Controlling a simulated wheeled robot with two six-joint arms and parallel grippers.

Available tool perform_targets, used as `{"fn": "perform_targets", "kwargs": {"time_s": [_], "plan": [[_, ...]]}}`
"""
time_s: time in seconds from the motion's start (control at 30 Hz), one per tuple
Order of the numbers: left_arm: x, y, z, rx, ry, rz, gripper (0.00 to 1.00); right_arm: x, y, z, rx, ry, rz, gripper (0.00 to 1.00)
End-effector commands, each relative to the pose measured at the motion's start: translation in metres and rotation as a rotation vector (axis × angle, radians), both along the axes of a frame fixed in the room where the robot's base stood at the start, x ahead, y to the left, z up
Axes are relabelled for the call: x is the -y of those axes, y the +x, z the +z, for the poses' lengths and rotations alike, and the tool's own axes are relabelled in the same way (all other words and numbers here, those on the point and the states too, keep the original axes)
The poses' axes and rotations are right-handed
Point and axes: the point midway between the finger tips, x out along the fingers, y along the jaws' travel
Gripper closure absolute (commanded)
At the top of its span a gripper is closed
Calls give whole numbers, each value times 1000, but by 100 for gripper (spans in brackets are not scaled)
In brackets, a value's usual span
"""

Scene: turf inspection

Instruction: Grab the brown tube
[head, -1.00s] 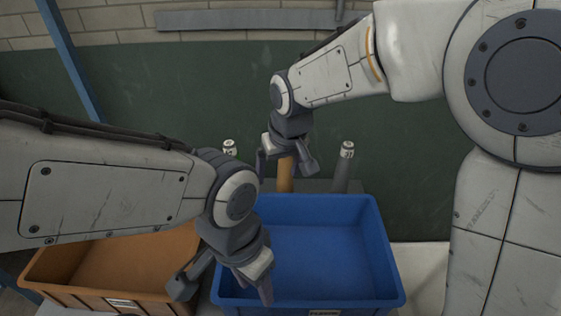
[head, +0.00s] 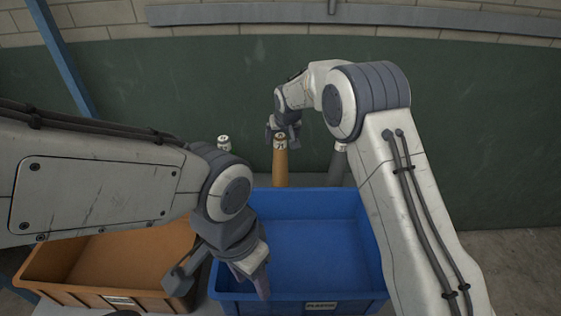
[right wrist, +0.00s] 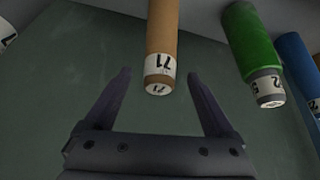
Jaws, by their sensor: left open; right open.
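The brown tube (head: 280,165) stands upright behind the blue bin in the head view, its white-labelled top showing. In the right wrist view the brown tube (right wrist: 162,35) comes in from the top edge, its end marked 71. My right gripper (head: 284,138) is open just behind the tube's top in the head view. In the right wrist view its fingers (right wrist: 160,80) are spread, one on either side of the tube's end, with gaps; I see no contact. My left gripper (head: 218,285) is open and empty over the front of the bins.
A blue bin (head: 320,296) and an orange bin (head: 60,292) stand in front. A grey tube (head: 337,166) is partly behind my right arm; another tube's white top (head: 224,143) shows at left. The right wrist view has a green tube (right wrist: 248,40) and a blue tube (right wrist: 297,58).

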Motion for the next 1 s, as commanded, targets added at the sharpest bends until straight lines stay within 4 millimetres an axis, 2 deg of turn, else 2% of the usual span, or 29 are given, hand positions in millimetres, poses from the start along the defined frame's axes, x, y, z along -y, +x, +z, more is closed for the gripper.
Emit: {"fn": "perform_targets", "kwargs": {"time_s": [0.07, 0.23, 0.5, 0.53, 0.67, 0.7, 0.77, 1.0], "plan": [[0, 0, 8, 0, 0, 0, 50, -1, 6, -10, -4, -2, 0, 11], [0, 0, 11, 0, 0, 0, 50, -3, 16, -29, -2, 0, 0, 11], [0, 0, 11, 0, 0, 0, 50, -3, 17, -32, -1, 0, 0, 11], [0, 0, 11, 0, 0, 0, 50, -3, 17, -32, -1, 0, 0, 15], [0, 0, 11, 0, 0, 0, 50, -3, 17, -32, -1, 0, 0, 64], [0, 0, 11, 0, 0, 0, 50, -3, 17, -32, -1, 0, 0, 80], [0, 0, 11, 0, 0, 0, 50, -3, 17, -32, -1, 0, 0, 100], [0, 0, 11, 0, 0, 0, 50, -3, 17, -32, -1, 0, 0, 100]]}}
